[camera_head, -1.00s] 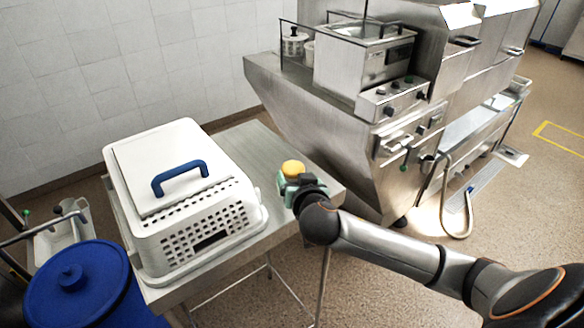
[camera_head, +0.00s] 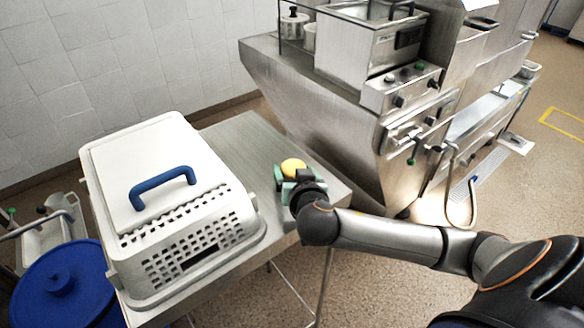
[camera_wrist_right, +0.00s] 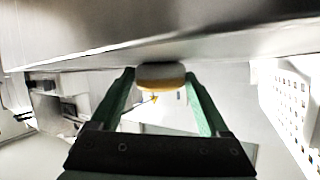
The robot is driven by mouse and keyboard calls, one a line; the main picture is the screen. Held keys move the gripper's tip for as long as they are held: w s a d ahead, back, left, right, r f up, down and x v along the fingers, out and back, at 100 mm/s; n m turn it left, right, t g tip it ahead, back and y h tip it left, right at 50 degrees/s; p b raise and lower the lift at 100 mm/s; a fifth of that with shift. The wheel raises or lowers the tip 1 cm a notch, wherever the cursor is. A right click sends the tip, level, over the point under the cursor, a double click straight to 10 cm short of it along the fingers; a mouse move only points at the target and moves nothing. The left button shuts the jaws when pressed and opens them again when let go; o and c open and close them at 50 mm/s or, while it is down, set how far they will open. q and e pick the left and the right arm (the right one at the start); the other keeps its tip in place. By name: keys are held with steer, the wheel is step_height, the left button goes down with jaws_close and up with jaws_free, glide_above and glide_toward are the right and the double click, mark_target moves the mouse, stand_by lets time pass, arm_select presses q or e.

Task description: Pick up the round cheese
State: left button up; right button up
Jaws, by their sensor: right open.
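The round cheese (camera_head: 292,166) is yellow and sits at the right part of the metal table (camera_head: 243,143). My right gripper (camera_head: 292,175) is at the cheese, with green fingers showing on either side of it. In the right wrist view, the cheese (camera_wrist_right: 161,83) looks pale on top with a yellow-brown lower edge. It lies between the tips of the open right fingers (camera_wrist_right: 160,77). Whether either finger touches it I cannot tell. My left gripper is not in view.
A white perforated basket (camera_head: 200,248) with a blue-handled lid (camera_head: 110,165) stands left on the table. A blue lidded bin (camera_head: 85,270) is at lower left. A large steel machine (camera_head: 325,120) stands behind and right of the table. Bare tabletop lies between basket and cheese.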

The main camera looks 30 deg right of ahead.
steer(key=c, duration=1.2)
steer(key=shift+r, duration=0.15)
